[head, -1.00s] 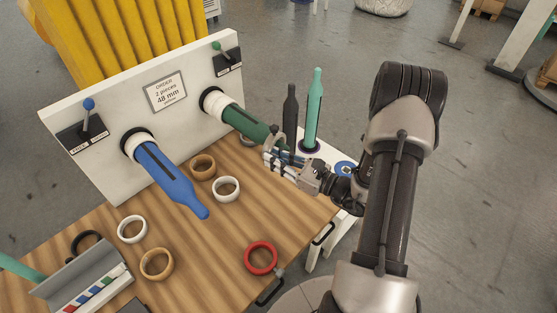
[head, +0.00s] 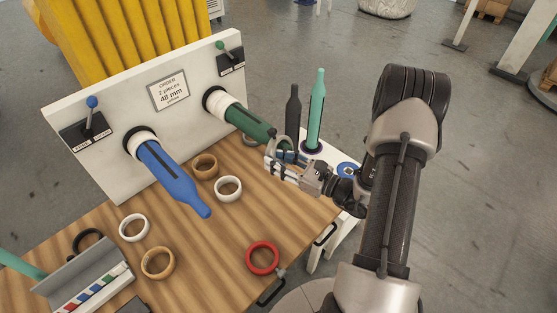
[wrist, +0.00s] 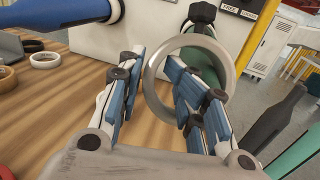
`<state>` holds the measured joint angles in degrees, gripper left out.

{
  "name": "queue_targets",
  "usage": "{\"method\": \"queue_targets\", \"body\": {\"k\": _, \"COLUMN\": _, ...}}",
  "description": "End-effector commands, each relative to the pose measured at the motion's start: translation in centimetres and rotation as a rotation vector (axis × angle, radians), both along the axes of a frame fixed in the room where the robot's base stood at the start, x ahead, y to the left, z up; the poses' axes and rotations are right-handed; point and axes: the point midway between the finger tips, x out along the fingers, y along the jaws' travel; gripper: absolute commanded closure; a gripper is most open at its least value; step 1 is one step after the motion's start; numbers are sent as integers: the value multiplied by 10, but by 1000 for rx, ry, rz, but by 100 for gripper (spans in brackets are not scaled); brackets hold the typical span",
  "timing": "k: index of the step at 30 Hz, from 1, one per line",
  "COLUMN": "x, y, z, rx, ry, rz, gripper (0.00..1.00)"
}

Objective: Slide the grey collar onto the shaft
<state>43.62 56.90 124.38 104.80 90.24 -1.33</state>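The grey collar (wrist: 152,84) is a smooth ring in the wrist view, standing upright at my fingers. My gripper (wrist: 158,88) is closed on its left wall, with blue-padded fingers on either side. In the head view the collar (head: 287,142) shows as a thin loop above my gripper (head: 282,163), near the tip of the green shaft (head: 250,123). That shaft sticks out from the white panel. In the wrist view the shaft (wrist: 204,54) shows through the collar's opening. Fingers hide its tip, so I cannot tell whether the tip is inside the collar.
A blue shaft (head: 172,176) juts from the panel (head: 125,111) to the left. Upright green (head: 317,105) and dark (head: 293,110) pieces stand just behind my gripper. Red (head: 262,273), white (head: 228,181) and tan (head: 205,159) rings lie on the wooden table (head: 210,240).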

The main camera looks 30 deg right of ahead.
Motion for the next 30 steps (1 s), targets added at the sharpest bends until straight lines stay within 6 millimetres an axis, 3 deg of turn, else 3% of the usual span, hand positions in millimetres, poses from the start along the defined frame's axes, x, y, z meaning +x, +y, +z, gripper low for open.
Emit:
{"method": "queue_targets", "body": {"k": 10, "x": -8, "y": -10, "z": 0, "rx": -2, "ry": 1, "rz": -13, "gripper": 61}}
{"method": "queue_targets", "body": {"k": 22, "x": -77, "y": -49, "z": 1, "rx": -2, "ry": -1, "rz": -9, "gripper": 61}}
{"method": "queue_targets", "body": {"k": 30, "x": -101, "y": -62, "z": 1, "rx": -2, "ry": -1, "rz": -2, "gripper": 61}}
